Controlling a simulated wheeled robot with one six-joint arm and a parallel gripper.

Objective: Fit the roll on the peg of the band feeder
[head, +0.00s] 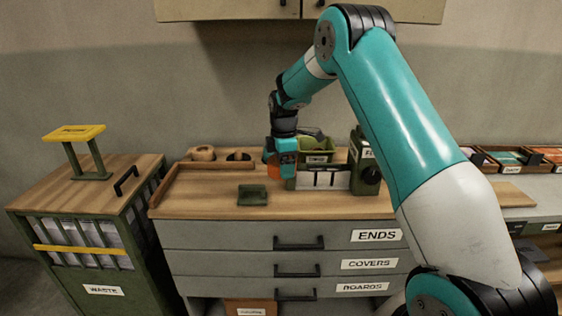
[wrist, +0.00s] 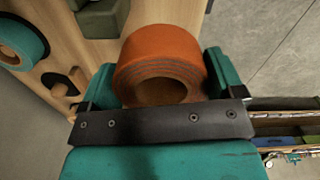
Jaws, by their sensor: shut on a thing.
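My gripper (head: 283,158) is low over the wooden worktop, in front of the green bin. It is shut on an orange roll (head: 273,168), partly hidden by the gripper in the head view. In the wrist view, the orange roll (wrist: 165,52) sits between the two teal fingers (wrist: 160,75), its round hole facing the camera. A dark green device (head: 357,147) with a round dark part on its side stands to the right of the gripper; it may be the band feeder.
A small green block (head: 252,190) lies near the front. A labelled green bin (head: 318,145) is behind the gripper. The waste cabinet (head: 90,235) stands left.

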